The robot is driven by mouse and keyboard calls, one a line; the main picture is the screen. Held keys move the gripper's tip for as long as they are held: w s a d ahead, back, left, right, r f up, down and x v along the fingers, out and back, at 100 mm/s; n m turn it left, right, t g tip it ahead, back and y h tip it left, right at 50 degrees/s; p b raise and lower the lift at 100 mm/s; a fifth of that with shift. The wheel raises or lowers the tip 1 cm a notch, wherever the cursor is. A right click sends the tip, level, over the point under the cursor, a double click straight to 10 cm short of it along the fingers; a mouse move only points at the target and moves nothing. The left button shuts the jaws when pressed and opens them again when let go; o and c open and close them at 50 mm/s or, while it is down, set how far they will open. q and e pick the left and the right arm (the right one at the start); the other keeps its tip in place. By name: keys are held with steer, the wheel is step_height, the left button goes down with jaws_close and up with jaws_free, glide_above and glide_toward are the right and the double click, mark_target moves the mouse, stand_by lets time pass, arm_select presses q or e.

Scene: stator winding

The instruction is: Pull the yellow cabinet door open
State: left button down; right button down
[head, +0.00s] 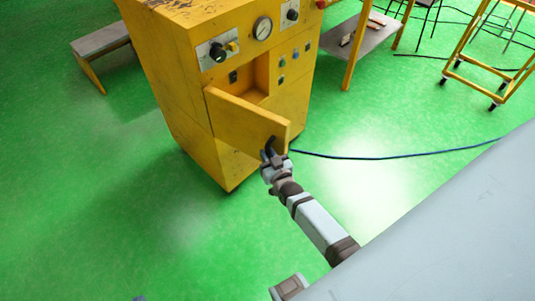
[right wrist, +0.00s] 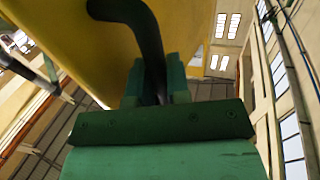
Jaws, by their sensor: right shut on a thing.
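The yellow cabinet (head: 190,85) stands upright on the green floor. Its yellow door (head: 245,121) is partly open and swung out toward me, with part of the recess behind it showing. A black curved handle (head: 271,144) sits near the door's free edge. My right gripper (head: 269,157) is at this handle and shut on it. In the right wrist view, the black handle (right wrist: 150,40) runs down between my fingers (right wrist: 157,85), with the yellow door (right wrist: 75,35) behind it. My left gripper does not show clearly in either view.
A gauge (head: 263,28) and knobs (head: 218,52) are on the cabinet front above the door. A dark cable (head: 390,157) runs along the floor to the right. A bench (head: 101,42) stands at left, and a wheeled yellow cart (head: 490,50) at right. The floor at left is clear.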

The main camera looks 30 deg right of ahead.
steer(key=shift+w+r, duration=0.2)
steer(key=shift+r, duration=0.1)
steer(key=c, duration=1.1)
jaws_free()
steer(key=shift+a+f, duration=0.1)
steer(key=shift+f, duration=0.1)
steer(key=shift+s, duration=0.1)
steer(key=s+a+p, duration=0.1)
steer(key=s+p, duration=0.4)
steer(key=s, duration=0.8)
steer(key=shift+s+a, duration=0.2)
steer(key=shift+s, duration=0.1)
